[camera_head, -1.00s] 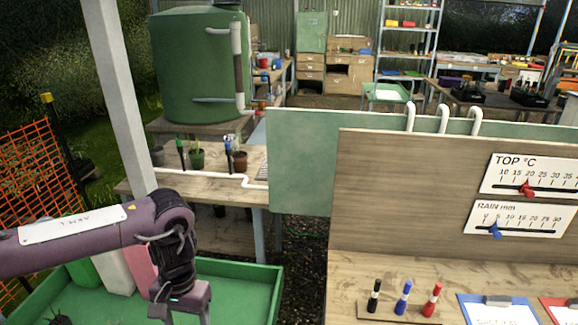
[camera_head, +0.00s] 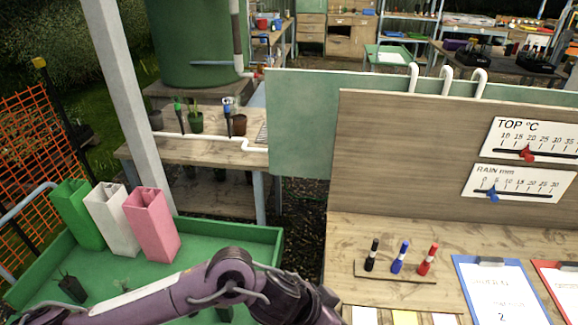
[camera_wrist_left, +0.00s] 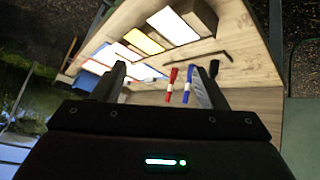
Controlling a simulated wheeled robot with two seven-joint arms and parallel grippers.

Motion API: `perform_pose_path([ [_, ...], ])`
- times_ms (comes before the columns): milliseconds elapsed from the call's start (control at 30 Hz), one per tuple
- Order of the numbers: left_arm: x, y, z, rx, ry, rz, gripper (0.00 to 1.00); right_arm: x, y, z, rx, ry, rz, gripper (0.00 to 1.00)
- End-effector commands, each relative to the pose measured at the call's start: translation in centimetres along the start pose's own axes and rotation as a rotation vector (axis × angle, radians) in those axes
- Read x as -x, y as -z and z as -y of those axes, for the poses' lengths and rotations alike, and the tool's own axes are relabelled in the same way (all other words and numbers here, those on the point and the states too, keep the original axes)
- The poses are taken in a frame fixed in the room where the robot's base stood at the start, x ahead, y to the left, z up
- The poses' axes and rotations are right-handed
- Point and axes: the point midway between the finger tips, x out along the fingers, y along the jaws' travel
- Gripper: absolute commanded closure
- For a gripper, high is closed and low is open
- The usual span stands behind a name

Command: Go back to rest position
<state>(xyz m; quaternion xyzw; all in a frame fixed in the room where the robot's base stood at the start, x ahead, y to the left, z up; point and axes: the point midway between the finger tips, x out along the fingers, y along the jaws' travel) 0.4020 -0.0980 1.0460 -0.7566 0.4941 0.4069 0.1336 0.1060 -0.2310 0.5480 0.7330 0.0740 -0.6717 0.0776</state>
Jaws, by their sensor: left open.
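My left arm comes in from the left along the bottom of the head view, over the green tray (camera_head: 235,236). Its gripper end is cut off at the bottom edge there. In the left wrist view my left gripper (camera_wrist_left: 165,78) is open, with its two dark fingers apart and nothing held between them. Beyond the fingers lies the wooden bench (camera_wrist_left: 235,75) with red and blue markers. My right gripper does not show in either view.
The tray holds green (camera_head: 78,212), white (camera_head: 112,222) and pink (camera_head: 152,226) square tubes. Black, blue and red markers stand in a wooden holder (camera_head: 395,272) on the bench, beside a blue clipboard (camera_head: 500,290). An upright panel (camera_head: 400,160) with two gauges stands behind.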

Motion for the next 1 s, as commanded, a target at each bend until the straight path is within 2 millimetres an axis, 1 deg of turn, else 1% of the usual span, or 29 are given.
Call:
perform_pose_path([
  [33, 0.1, 1.6, -1.7, -0.003, 0.0, -0.083, 0.34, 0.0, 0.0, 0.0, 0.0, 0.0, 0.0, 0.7],
  [67, 0.4, 2.7, -2.2, -0.008, 0.014, -0.13, 0.34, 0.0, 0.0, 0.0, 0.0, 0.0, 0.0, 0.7],
  [100, 1.0, 3.9, -2.4, -0.005, 0.041, -0.186, 0.34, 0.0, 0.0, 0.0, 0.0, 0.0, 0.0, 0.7],
  [167, 2.2, 5.3, -2.2, 0.015, 0.091, -0.256, 0.34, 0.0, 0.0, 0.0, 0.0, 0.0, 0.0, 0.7],
  [200, 3.0, 5.9, -1.8, 0.035, 0.132, -0.291, 0.34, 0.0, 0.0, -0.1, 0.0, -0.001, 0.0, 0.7],
  [267, 4.5, 6.2, -0.5, 0.077, 0.202, -0.326, 0.34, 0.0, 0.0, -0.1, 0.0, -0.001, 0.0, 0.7],
  [333, 6.3, 5.5, 1.5, 0.141, 0.29, -0.336, 0.34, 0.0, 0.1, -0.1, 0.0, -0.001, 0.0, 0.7],
  [367, 7.1, 4.8, 2.4, 0.171, 0.328, -0.329, 0.34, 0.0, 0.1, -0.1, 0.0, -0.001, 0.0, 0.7],
  [400, 8.1, 3.6, 3.7, 0.215, 0.378, -0.312, 0.34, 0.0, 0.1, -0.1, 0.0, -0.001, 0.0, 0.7],
  [467, 9.6, 1.1, 5.6, 0.284, 0.448, -0.266, 0.34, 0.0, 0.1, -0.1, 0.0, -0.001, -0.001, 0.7],
  [500, 10.6, -0.9, 6.7, 0.33, 0.49, -0.225, 0.34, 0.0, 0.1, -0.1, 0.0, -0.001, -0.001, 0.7],
  [567, 11.9, -4.0, 7.9, 0.393, 0.539, -0.158, 0.34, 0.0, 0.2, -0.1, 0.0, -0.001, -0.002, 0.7],
  [600, 12.7, -6.0, 8.5, 0.429, 0.564, -0.112, 0.34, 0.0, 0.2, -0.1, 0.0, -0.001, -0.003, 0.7],
  [633, 13.2, -7.5, 8.8, 0.455, 0.579, -0.078, 0.34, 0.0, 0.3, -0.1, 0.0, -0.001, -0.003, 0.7],
  [667, 13.7, -8.9, 8.9, 0.478, 0.591, -0.046, 0.34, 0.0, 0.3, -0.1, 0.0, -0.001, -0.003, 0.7],
  [700, 14.3, -10.7, 9.1, 0.506, 0.604, -0.004, 0.34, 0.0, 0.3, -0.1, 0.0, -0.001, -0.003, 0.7],
  [800, 15.8, -14.6, 9.1, 0.567, 0.623, 0.091, 0.34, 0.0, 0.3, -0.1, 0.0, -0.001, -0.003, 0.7],
  [1000, 18.3, -21.1, 8.0, 0.666, 0.63, 0.257, 0.34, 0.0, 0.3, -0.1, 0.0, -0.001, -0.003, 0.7],
])
